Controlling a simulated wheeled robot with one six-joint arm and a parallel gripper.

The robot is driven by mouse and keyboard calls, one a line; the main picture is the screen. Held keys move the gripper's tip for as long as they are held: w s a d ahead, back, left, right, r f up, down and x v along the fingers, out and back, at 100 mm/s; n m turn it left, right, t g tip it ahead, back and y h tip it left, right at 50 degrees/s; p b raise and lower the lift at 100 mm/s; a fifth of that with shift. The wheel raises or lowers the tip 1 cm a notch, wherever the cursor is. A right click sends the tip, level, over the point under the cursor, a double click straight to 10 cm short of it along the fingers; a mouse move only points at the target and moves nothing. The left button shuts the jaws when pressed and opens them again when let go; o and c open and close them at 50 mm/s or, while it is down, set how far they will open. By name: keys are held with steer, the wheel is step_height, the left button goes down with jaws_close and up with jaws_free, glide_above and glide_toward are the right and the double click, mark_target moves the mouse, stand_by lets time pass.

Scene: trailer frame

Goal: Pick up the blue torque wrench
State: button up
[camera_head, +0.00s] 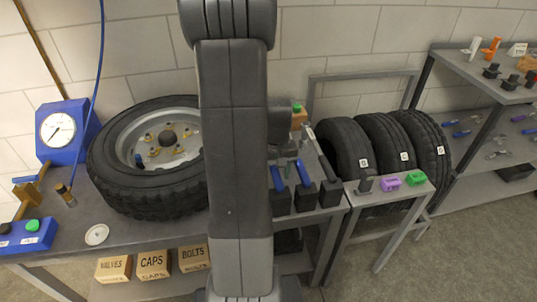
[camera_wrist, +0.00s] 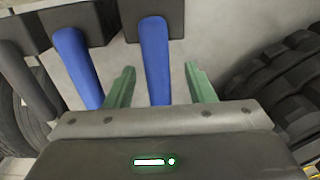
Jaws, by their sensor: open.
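Two blue handles stand in black holders on the bench. In the head view, one is on the left (camera_head: 277,178) and the other on the right (camera_head: 303,172). In the wrist view, the first (camera_wrist: 156,50) is in the middle and the second (camera_wrist: 77,65) is to its left. I cannot tell from their shape which is the torque wrench. My gripper (camera_wrist: 160,68) is open, with its green fingers on either side of the middle blue handle and visible gaps between. In the head view my arm hides most of the gripper.
A dark grey handle (camera_head: 327,168) stands right of the blue ones. A wheel (camera_head: 126,205) lies on the bench to the left.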

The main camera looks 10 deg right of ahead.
steer(key=shift+d+f, duration=0.1)
steer(key=shift+f, duration=1.6)
steer(key=shift+w, duration=0.1)
jaws_close()
steer(key=shift+r, duration=0.1)
